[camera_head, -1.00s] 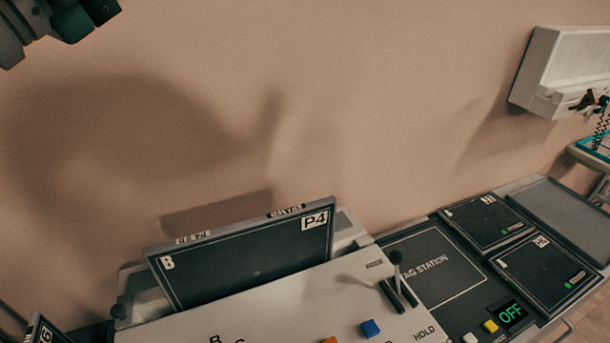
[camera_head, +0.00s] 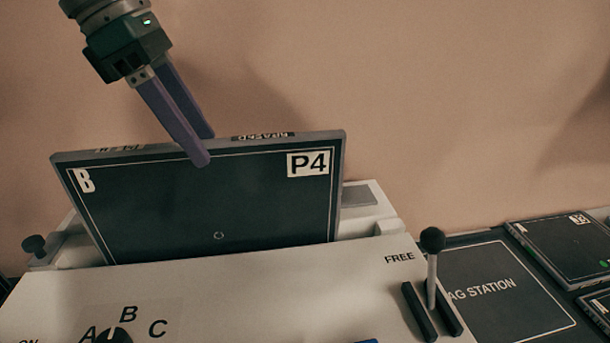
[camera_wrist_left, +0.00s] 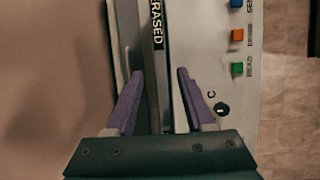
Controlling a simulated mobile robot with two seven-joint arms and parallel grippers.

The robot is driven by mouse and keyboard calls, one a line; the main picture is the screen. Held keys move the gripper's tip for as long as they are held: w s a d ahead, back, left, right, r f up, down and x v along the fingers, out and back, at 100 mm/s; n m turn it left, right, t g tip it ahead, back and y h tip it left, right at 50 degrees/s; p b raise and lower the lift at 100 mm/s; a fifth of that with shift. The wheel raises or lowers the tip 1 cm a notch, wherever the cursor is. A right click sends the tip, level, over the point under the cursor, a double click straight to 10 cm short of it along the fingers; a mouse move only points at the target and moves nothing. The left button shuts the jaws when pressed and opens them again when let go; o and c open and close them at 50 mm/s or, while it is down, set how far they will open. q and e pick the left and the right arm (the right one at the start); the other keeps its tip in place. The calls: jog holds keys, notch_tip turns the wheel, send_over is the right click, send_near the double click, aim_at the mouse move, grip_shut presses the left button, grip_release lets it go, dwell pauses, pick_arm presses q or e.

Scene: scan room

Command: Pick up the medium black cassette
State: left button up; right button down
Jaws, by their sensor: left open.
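A black cassette (camera_head: 210,205) with a grey rim, marked B and P4, stands upright and slightly tilted in the back of a white console. Its top edge carries small labels, one reading ERASED in the left wrist view (camera_wrist_left: 157,25). My left gripper (camera_head: 204,148) comes down from above at the cassette's top edge, with one purple finger in front of it and the other behind. In the wrist view the open fingers (camera_wrist_left: 160,73) straddle the edge, apart from it as far as I can tell. The cassette's lower part is hidden in the console. My right gripper is out of view.
The white console (camera_head: 230,295) has an A-B-C dial (camera_head: 113,335) and a black-knobbed lever (camera_head: 432,242) by the word FREE. To the right are a dark tag station pad (camera_head: 490,300) and another black cassette (camera_head: 565,245) lying flat. The wall stands close behind.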

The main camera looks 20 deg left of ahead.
aim_at(217, 173)
pick_arm(q)
jog(key=x, duration=0.2)
jog(key=p+x, duration=0.1)
jog(key=x, duration=0.3)
jog(key=shift+s+a+f, duration=0.15)
jog(key=shift+s+a, duration=0.05)
jog(key=shift+s, duration=0.05)
jog(key=shift+c, duration=0.4)
grip_shut()
dwell(0.7)
